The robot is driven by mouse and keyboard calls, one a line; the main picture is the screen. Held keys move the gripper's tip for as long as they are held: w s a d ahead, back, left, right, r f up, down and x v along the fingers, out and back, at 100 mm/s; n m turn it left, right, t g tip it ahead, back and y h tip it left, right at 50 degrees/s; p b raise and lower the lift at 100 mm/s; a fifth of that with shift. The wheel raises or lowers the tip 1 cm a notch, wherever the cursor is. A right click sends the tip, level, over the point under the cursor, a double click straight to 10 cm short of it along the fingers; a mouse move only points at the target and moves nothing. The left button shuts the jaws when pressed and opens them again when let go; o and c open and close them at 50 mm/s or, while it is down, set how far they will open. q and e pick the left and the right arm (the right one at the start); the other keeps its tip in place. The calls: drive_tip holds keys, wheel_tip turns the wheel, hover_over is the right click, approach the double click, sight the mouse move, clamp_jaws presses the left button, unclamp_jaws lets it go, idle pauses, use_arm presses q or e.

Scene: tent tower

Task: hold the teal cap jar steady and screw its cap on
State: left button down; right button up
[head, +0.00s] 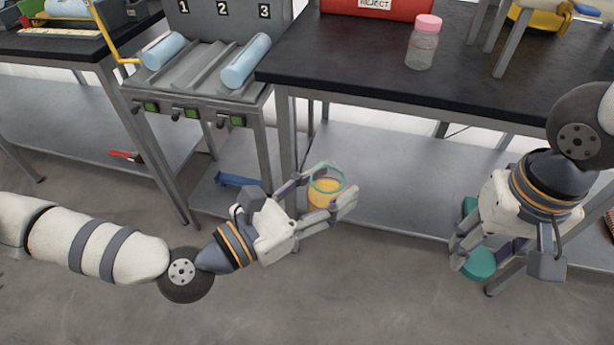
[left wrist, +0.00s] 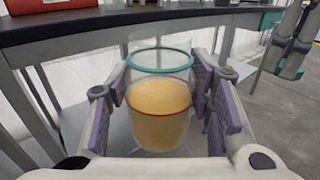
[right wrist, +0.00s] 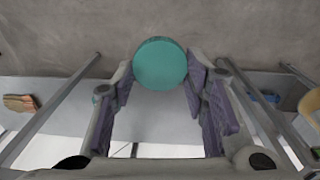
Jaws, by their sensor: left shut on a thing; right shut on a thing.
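The jar (head: 325,192) is clear, with orange contents and a teal ring at its open top. My left gripper (head: 322,196) is shut on it and holds it roughly upright in the air, in front of the bench. In the left wrist view the jar (left wrist: 159,110) sits between the purple finger pads. The teal cap (head: 479,264) is at my right gripper (head: 466,240), well to the right of the jar. In the right wrist view the round cap (right wrist: 160,63) is held between the fingertips. The cap and jar are apart.
The black bench (head: 390,70) bears a pink-capped jar (head: 422,45) and a red reject bin (head: 380,8). A numbered rack (head: 205,70) with blue cylinders stands at left. Bench legs and a lower shelf (head: 390,170) lie behind the grippers. The floor in front is clear.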

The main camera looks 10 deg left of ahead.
drive_tip(key=w+a+r+n, duration=0.2)
drive_tip(key=w+a+r, duration=0.35)
drive_tip(key=a, duration=0.55)
wheel_tip(320, 180, up, 8)
drive_tip(key=r+n, duration=0.1)
drive_tip(key=n, duration=0.1)
hover_over(328, 169)
drive_tip(key=shift+f+y, duration=0.25)
drive_tip(key=shift+y, duration=0.05)
drive_tip(key=shift+f, duration=0.15)
drive_tip(key=shift+f, duration=1.85)
drive_tip(key=shift+f, duration=0.85)
drive_tip(key=shift+f, duration=0.55)
